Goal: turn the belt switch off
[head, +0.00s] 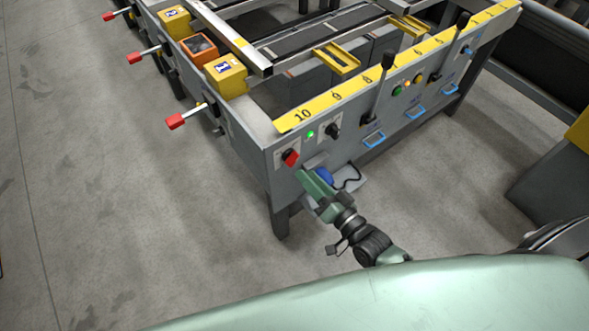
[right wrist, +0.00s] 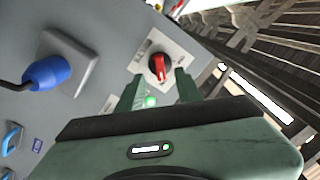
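The belt switch, a red rotary knob (head: 290,157) on a pale plate, sits at the left end of the grey panel's front. In the right wrist view the red knob (right wrist: 158,67) shows just past the fingertips, in line with the gap between them. My right gripper (head: 302,174) is in front of the panel, just below and right of the knob in the head view. Its two green fingers (right wrist: 158,80) are apart with nothing held, and I cannot tell whether they touch the knob. A green lamp (head: 310,134) beside the switch is lit. My left gripper is out of view.
A black rotary switch (head: 334,130) is right of the lamp. A blue plug (right wrist: 48,72) with a cable sticks out near my right gripper. Black levers (head: 386,75) and blue handles (head: 374,139) line the panel further right. Red-tipped levers (head: 176,121) project at left over open floor.

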